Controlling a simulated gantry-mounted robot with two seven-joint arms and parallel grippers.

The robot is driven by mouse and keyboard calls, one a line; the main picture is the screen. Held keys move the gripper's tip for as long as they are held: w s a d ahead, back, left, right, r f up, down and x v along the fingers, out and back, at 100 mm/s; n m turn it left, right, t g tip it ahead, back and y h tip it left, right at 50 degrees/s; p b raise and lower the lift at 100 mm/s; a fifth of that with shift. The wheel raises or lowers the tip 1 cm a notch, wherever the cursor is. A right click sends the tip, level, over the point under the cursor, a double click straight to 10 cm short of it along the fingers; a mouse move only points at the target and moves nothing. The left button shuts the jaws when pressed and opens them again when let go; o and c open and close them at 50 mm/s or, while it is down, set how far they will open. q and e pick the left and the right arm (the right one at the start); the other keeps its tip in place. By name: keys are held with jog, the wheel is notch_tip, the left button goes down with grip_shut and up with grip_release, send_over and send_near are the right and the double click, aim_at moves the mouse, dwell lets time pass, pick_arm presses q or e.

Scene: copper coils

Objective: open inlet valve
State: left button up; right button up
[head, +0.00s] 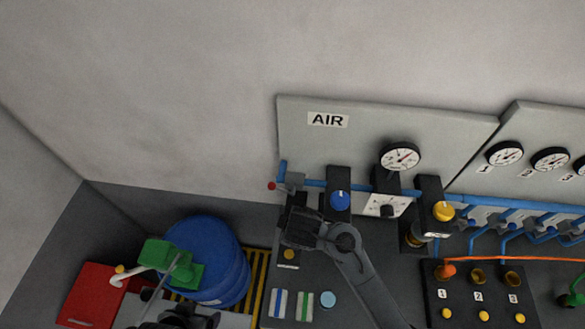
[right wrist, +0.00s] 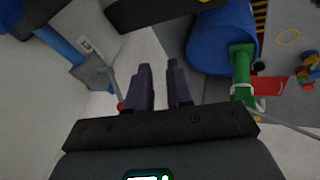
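The inlet valve is on the blue pipe at the left edge of the AIR panel. Its grey body (head: 294,181) and red-knobbed lever (head: 271,186) show in the head view. In the right wrist view the grey body (right wrist: 92,72) is left of the fingers, and the red knob (right wrist: 121,106) is close beside the left finger, outside the gap. My right gripper (right wrist: 162,75) is open, with a narrow empty gap; contact with the knob cannot be told. In the head view it is in front of the panel, just below the valve. My left gripper (head: 180,318) is at the bottom edge, its fingers unclear.
The AIR panel (head: 455,130) carries a gauge (head: 400,157), a blue knob (head: 340,201) and a yellow knob (head: 443,211). A blue barrel (head: 225,265), a green fitting (head: 155,253) and a red box (head: 93,293) stand lower left. The wall above is clear.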

jog(key=t, duration=0.2)
send_near(281, 189)
jog(key=s, duration=0.2)
jog(key=w, duration=0.1)
jog(key=x, duration=0.9)
jog(key=shift+w, duration=0.4)
grip_shut()
dwell(0.5)
